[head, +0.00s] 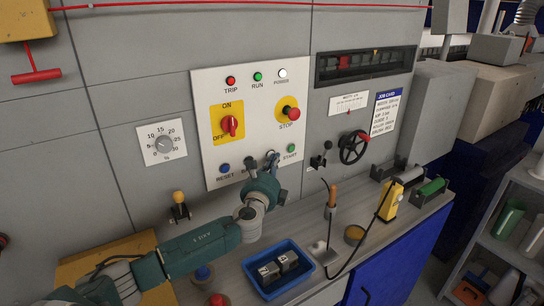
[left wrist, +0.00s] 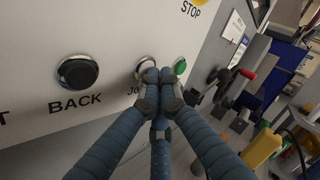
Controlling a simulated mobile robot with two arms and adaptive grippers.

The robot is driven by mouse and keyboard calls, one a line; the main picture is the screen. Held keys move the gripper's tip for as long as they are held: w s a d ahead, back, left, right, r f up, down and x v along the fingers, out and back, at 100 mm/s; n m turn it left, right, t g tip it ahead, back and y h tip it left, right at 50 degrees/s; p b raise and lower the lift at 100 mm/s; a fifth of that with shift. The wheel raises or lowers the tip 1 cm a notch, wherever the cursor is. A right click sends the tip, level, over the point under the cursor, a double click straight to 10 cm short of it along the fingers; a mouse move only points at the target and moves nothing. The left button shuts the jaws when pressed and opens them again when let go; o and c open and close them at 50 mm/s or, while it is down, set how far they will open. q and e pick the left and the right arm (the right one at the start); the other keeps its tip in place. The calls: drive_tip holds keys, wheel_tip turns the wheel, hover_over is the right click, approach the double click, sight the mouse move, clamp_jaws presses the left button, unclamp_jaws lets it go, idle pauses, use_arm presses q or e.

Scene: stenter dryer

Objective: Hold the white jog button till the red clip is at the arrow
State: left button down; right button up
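The white panel (head: 210,100) carries a row of buttons along its bottom. The white jog button (left wrist: 145,66) shows in the left wrist view as a metal ring with a pale face, mostly hidden behind my fingertips. My left gripper (head: 262,163) has its fingers together, with their tips (left wrist: 160,78) at the jog button; I cannot tell whether it is pressed in. The red clip (head: 344,62) sits in the dark window at the upper right of the head view. The yellow arrow (head: 375,51) is at the window's top edge, right of the clip. My right gripper is not in view.
The black BACK button (left wrist: 77,72) is left of jog, the green START button (left wrist: 180,66) close on its right. The red STOP knob (head: 289,113) is above. A black handwheel (head: 353,147) is to the right. A blue tray (head: 252,278) with metal blocks stands below.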

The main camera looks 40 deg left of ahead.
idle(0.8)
use_arm(q)
drive_tip(key=shift+s+d, duration=0.35)
drive_tip(key=shift+d, duration=0.35)
drive_tip(key=d, duration=0.1)
drive_tip(key=s+d+p, duration=0.1)
drive_tip(key=d, duration=0.1)
drive_tip(key=s+d+p, duration=0.1)
drive_tip(key=shift+d, duration=0.35)
idle(0.3)
